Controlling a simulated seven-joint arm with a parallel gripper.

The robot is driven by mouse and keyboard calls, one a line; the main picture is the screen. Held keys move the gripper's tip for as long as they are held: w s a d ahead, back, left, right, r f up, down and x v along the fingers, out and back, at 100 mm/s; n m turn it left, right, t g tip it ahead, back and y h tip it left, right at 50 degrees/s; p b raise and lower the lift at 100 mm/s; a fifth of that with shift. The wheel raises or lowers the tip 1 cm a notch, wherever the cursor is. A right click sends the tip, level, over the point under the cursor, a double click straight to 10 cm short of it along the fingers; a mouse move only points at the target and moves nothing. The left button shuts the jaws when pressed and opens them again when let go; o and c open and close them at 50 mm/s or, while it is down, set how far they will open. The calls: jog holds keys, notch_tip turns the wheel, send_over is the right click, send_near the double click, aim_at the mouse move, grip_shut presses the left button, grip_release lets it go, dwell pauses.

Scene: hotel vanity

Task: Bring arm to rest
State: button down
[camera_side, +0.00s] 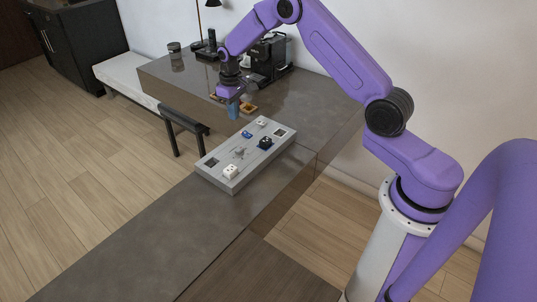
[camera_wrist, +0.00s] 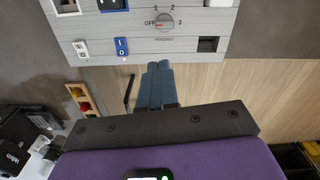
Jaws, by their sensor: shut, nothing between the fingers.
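My gripper (camera_side: 233,110) is shut and empty, pointing down above the far end of the grey panel (camera_side: 262,166). In the wrist view its blue fingertips (camera_wrist: 160,66) are together, just off the panel's edge (camera_wrist: 255,28) in the picture. The panel lies flat on the counter. It bears a rotary knob (camera_wrist: 165,22) marked OFF, 1, 2 and 3, a blue rocker switch (camera_wrist: 121,47), a white switch (camera_wrist: 81,48) and a dark square recess (camera_wrist: 208,44). The fingers hold nothing and appear apart from the panel.
A small wooden tray (camera_wrist: 72,91) with coloured pieces lies near the gripper. A black coffee machine (camera_side: 268,57) and a telephone (camera_side: 207,45) stand farther back. A dark chair or stool (camera_side: 184,122) is beside the counter (camera_side: 150,225). The counter's near part is clear.

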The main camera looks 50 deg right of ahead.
jog(key=s+a+r+n, duration=0.5)
jog(key=s+a+r, duration=0.7)
jog(key=s+a, duration=0.4)
jog(key=s+d+r+n, duration=0.1)
jog(key=s+d+n, duration=0.1)
jog(key=s, duration=1.1)
jog(key=s+d+r+n, duration=0.2)
jog(key=s+n, duration=0.1)
jog(key=s, duration=1)
jog(key=shift+s+r+n, duration=0.2)
jog(key=shift+s+n, duration=0.15)
jog(key=shift+n, duration=0.05)
